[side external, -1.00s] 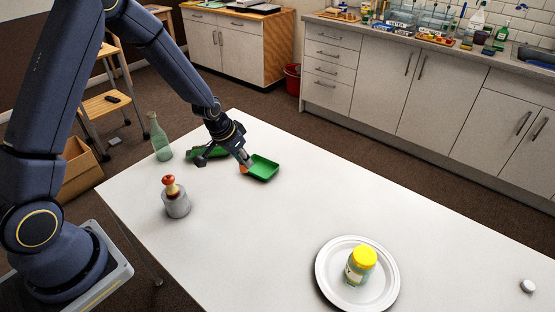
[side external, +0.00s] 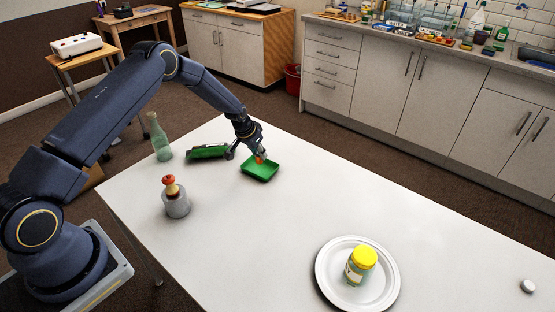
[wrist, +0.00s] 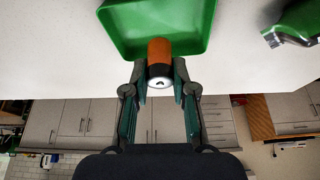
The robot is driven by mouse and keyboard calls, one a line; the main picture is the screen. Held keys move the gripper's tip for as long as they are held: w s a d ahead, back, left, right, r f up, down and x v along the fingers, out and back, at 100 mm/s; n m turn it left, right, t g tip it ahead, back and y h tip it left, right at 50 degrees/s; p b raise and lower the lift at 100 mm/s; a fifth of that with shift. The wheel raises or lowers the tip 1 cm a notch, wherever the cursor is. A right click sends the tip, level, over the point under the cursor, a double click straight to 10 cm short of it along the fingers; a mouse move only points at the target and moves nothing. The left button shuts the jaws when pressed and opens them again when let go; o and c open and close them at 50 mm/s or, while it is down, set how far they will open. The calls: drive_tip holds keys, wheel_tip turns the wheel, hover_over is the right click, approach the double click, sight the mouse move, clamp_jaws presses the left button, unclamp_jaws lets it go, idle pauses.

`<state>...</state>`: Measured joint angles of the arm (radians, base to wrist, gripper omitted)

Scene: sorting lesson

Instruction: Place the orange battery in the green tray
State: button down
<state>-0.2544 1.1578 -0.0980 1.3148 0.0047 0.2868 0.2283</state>
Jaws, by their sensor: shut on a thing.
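The orange battery (wrist: 159,52) is orange with a dark band and a silver end in the wrist view. My gripper (wrist: 159,78) is shut on it, with a finger on each side. In the side external view the battery (side external: 260,159) is a small orange spot at the tips of my gripper (side external: 256,154). The green tray (side external: 262,178) is directly below and around that spot. In the wrist view the tray (wrist: 207,38) lies behind the battery, which overlaps its edge. I cannot tell whether the battery touches the tray.
Left of the tray are a green object (side external: 208,152), a green glass bottle (side external: 160,138) and a grey container with a red-topped item (side external: 176,203). A white plate (side external: 333,295) with a yellow-lidded jar (side external: 361,262) stands at the front. The table's middle (side external: 300,215) is clear.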

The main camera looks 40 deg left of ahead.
sight(260, 160)
drive_tip(key=shift+w+f, duration=0.2)
drive_tip(key=shift+f, duration=1.55)
drive_tip(key=shift+f, duration=0.1)
drive_tip(key=c, duration=0.9)
unclamp_jaws()
drive_tip(key=shift+c, duration=0.2)
